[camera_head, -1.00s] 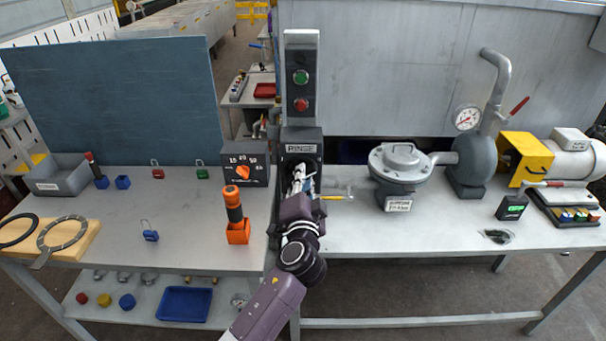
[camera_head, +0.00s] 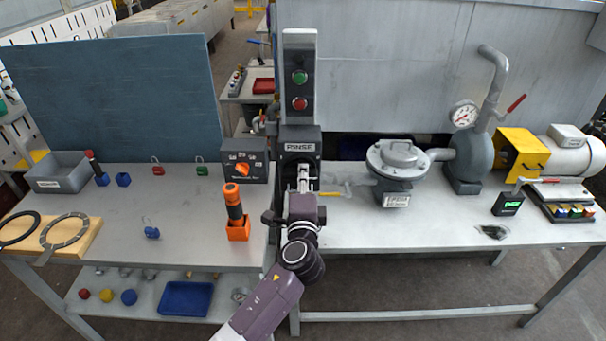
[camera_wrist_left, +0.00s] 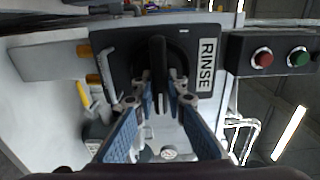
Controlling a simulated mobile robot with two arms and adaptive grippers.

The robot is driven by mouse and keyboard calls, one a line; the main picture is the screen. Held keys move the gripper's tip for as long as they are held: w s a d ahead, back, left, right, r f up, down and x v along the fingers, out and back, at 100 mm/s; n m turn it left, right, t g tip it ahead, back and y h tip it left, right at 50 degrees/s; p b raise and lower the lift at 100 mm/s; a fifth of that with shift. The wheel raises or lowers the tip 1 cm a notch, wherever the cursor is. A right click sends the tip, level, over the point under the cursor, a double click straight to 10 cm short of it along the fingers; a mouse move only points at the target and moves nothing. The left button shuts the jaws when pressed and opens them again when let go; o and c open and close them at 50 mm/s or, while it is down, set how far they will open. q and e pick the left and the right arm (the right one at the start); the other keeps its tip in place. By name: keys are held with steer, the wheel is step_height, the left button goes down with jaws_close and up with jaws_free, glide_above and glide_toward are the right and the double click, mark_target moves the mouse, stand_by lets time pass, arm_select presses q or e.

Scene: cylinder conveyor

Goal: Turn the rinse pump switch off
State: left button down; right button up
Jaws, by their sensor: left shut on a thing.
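The rinse switch is a black handle (camera_wrist_left: 158,62) on a dark box (camera_head: 312,138) with a white RINSE label (camera_head: 300,147). My left gripper (camera_head: 305,176) is in front of this box and hides most of the switch in the head view. In the left wrist view, my left gripper (camera_wrist_left: 160,95) has its fingertips on either side of the handle, shut on it. The handle runs up and down in that picture, parallel to the RINSE lettering (camera_wrist_left: 206,66). My right gripper is not in view.
A panel with a green button (camera_head: 299,77) and a red button (camera_head: 299,103) stands above the box. A dial box (camera_head: 244,160) and an orange holder (camera_head: 238,230) with a tool are to the left. A grey pump housing (camera_head: 397,165) and yellow-handled valve (camera_head: 330,194) are to the right.

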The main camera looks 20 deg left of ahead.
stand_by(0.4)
arm_select(q)
steer(key=c, duration=1.9)
jaws_free()
steer(key=shift+c, duration=0.2)
steer(key=v, duration=1.2)
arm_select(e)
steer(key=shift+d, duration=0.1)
